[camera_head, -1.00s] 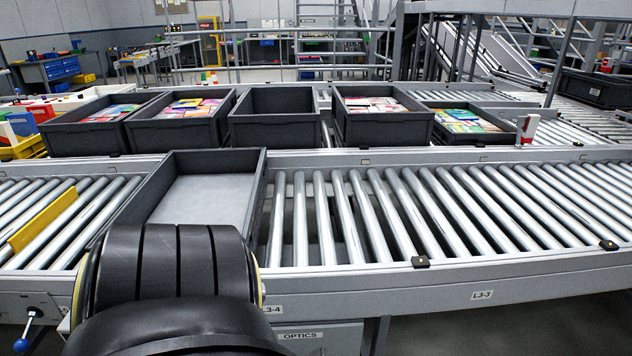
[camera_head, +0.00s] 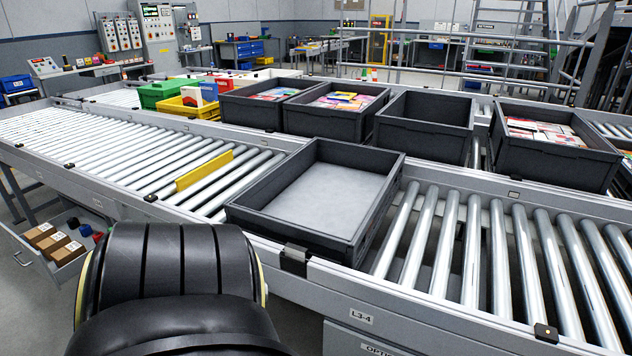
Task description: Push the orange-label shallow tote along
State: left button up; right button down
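A shallow dark grey tote (camera_head: 378,208) with a light grey, empty floor sits on the near roller conveyor, in the middle of the head view. No orange label shows on the sides I can see. A black rounded part of my own arm fills the bottom left, in front of the conveyor and apart from the tote in the picture. Neither of my grippers is in view, so I see no gripper contact with the tote.
A yellow bar (camera_head: 204,170) stands across the rollers left of the tote. Bare rollers (camera_head: 470,245) lie to its right. Several deeper grey totes (camera_head: 424,132) stand behind. An open drawer with brown boxes (camera_head: 54,246) is at lower left.

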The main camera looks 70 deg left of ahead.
aim_at(334, 208)
jog(key=u, duration=2)
